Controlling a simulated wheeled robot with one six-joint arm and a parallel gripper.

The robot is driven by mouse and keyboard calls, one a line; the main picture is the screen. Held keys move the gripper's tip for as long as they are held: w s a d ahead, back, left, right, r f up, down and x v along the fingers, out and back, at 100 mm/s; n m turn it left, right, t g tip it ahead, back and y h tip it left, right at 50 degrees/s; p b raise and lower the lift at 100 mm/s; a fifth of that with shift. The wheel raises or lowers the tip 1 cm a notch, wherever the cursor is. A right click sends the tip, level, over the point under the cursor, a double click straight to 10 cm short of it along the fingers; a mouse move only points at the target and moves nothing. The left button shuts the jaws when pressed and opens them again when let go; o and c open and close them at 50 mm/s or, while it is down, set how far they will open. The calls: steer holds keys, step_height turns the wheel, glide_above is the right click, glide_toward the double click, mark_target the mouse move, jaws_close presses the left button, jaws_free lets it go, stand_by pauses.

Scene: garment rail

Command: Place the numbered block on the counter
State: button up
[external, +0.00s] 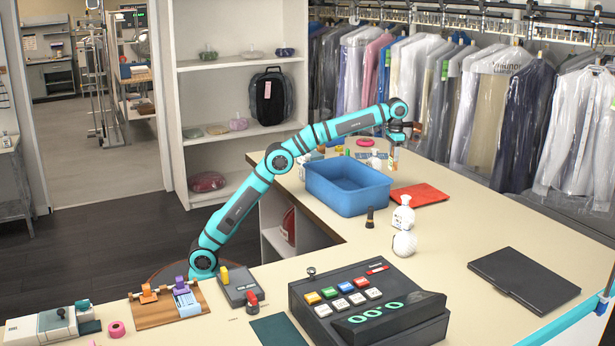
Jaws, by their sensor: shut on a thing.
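My gripper (394,148) hangs pointing down over the far part of the counter, just behind the back right corner of the blue bin. It is shut on a small block (392,160), pale with a touch of orange. The block is too small to show a number, and the fingers partly cover it. I cannot tell whether its lower end touches the counter or is held just above it. The counter (470,237) is cream-coloured and L-shaped.
The blue bin (347,195) stands close in front of my gripper, with a red folder (419,195) to its right. White round figures (404,243) and a dark small bottle (370,217) stand nearby. A button console (365,300) and black folder (523,280) lie nearer. Bagged garments (510,120) hang behind.

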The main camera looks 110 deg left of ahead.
steer(key=w+d+f+m, duration=0.1)
steer(key=d+m, duration=0.4)
steer(key=d, duration=4.3)
steer(key=shift+m, duration=0.4)
steer(key=s+d+m, duration=0.1)
steer(key=s+d, duration=0.2)
steer(key=d, duration=0.4)
steer(key=s+d+f+m, duration=0.1)
steer(key=s+d, duration=0.2)
steer(key=d, duration=0.4)
steer(key=s+d+f+m, duration=0.1)
steer(key=s+d+m, duration=0.1)
steer(key=d, duration=0.6)
steer(key=shift+s+f, duration=0.15)
steer(key=shift+s, duration=0.45)
steer(key=s+d+f+m, duration=0.3)
steer(key=s+d+m, duration=0.1)
steer(key=s+d, duration=1.3)
steer(key=d+r+m, duration=0.1)
steer(key=d+r, duration=0.2)
steer(key=d, duration=0.7)
steer(key=d+r+m, duration=0.1)
steer(key=d+r, duration=0.1)
steer(key=d, duration=0.7)
steer(key=shift+s+f, duration=0.15)
steer(key=shift+f, duration=4.75)
steer(key=shift+f, duration=0.1)
